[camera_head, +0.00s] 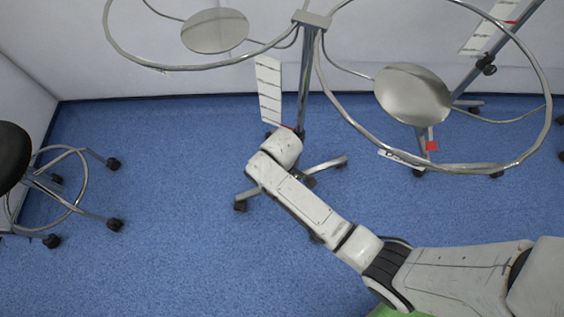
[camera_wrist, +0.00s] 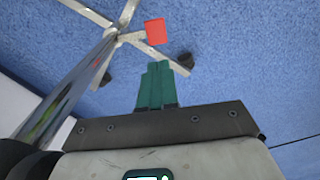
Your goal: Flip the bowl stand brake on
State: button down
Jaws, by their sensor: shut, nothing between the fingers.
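The bowl stand has a metal post (camera_head: 307,75) carrying two large ring holders, and its wheeled base shows partly behind my arm. In the wrist view its post (camera_wrist: 68,88) runs down to the splayed legs, and a red brake tab (camera_wrist: 155,31) shows beside the base hub. My gripper's green fingers (camera_wrist: 156,68) are shut and empty. Their tips point at the red tab and lie just below it in the picture; a gap shows between them. In the head view my arm's end hides the fingers and most of the base.
A second stand's post (camera_head: 500,48) rises at the right, with a red square (camera_head: 431,146) low near it. A wheeled stool (camera_head: 68,190) stands at the far left. White walls close off the back. The blue floor (camera_head: 170,200) between stool and arm is clear.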

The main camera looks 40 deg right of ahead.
notch_tip(320, 180, down, 14)
jog(key=b, duration=0.7)
jog(key=shift+r, duration=0.2)
jog(key=shift+s+a+f+t+h, duration=0.2)
jog(key=shift+s+f+t+h, duration=0.1)
jog(key=shift+f+h, duration=0.2)
jog(key=shift+a+f+t+h+b, duration=0.15)
jog(key=shift+f+t+h+b, duration=0.3)
jog(key=shift+f+h, duration=0.3)
jog(key=shift+r, duration=0.15)
jog(key=shift+r+p, duration=0.75)
jog(key=shift+p, duration=0.15)
jog(key=shift+r, duration=0.1)
